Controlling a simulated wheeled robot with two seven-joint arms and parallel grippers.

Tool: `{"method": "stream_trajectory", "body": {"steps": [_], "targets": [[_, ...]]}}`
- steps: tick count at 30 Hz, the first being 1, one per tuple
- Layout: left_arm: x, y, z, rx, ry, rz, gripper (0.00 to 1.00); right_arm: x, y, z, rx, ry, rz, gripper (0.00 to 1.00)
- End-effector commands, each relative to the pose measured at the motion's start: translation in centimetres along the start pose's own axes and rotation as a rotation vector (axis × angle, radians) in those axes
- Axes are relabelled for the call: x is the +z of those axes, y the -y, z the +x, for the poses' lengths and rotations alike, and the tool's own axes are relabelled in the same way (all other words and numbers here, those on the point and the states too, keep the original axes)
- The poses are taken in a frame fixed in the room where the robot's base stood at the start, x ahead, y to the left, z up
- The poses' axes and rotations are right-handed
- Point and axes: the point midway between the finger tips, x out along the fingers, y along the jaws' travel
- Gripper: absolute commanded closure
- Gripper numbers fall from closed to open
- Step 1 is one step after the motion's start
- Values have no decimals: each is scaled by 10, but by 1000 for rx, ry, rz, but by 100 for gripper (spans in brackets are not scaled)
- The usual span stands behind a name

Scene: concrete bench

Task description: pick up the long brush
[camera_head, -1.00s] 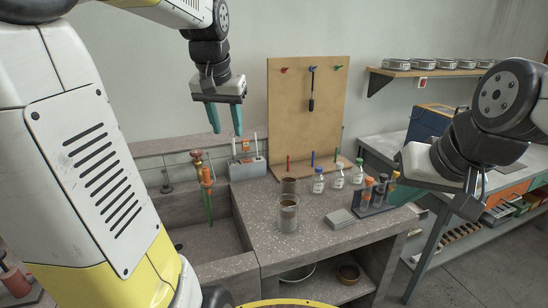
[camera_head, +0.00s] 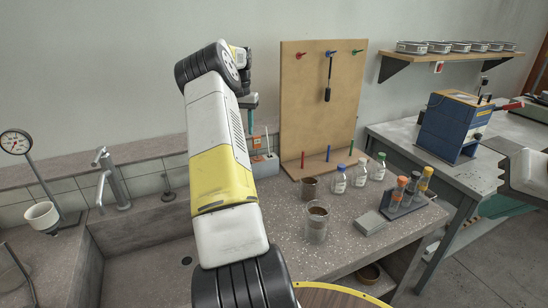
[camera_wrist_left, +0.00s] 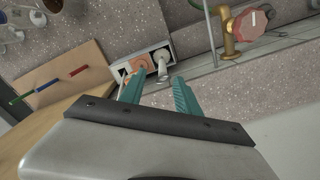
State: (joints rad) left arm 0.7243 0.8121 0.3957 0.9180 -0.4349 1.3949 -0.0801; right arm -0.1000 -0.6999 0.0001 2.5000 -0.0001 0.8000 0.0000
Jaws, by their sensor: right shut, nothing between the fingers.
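A dark, thin-handled, brush-like tool (camera_head: 328,82) hangs upright from the blue peg on the wooden board; I cannot tell if it is the long brush. White sticks (camera_head: 267,143) stand in a pale holder (camera_head: 264,167) left of the board. The left wrist view shows this holder (camera_wrist_left: 141,66) with white and orange items in it. My left gripper (camera_wrist_left: 157,92) is open, its teal fingers apart and empty, pointing toward the holder. In the head view my left gripper (camera_head: 252,104) is partly hidden behind my arm. My right gripper (camera_head: 526,172) is at the right edge, fingers not clear.
The pegboard (camera_head: 300,110) stands on the bench (camera_head: 345,262), with upright coloured rods at its foot. Bottles (camera_head: 338,180), jars (camera_head: 317,222) and a tube rack (camera_head: 405,206) occupy the bench. A tap (camera_head: 112,180) is left; a red-handled valve (camera_wrist_left: 250,25) is close to my left gripper.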

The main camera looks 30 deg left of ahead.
Motion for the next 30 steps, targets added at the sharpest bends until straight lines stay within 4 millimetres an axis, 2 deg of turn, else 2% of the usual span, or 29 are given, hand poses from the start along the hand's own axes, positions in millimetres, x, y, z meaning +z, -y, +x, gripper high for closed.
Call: {"method": "stream_trajectory", "body": {"steps": [11,18,26,30], "targets": [[1,2,36,1,1,1,61,0,0,0,0,0,0,100],[2,4,71,1,1,1,61,0,0,0,0,0,0,100],[2,3,75,0,-1,1,61,0,0,0,0,0,0,100],[2,3,75,0,-1,1,89,0,0,0,0,0,0,100]]}}
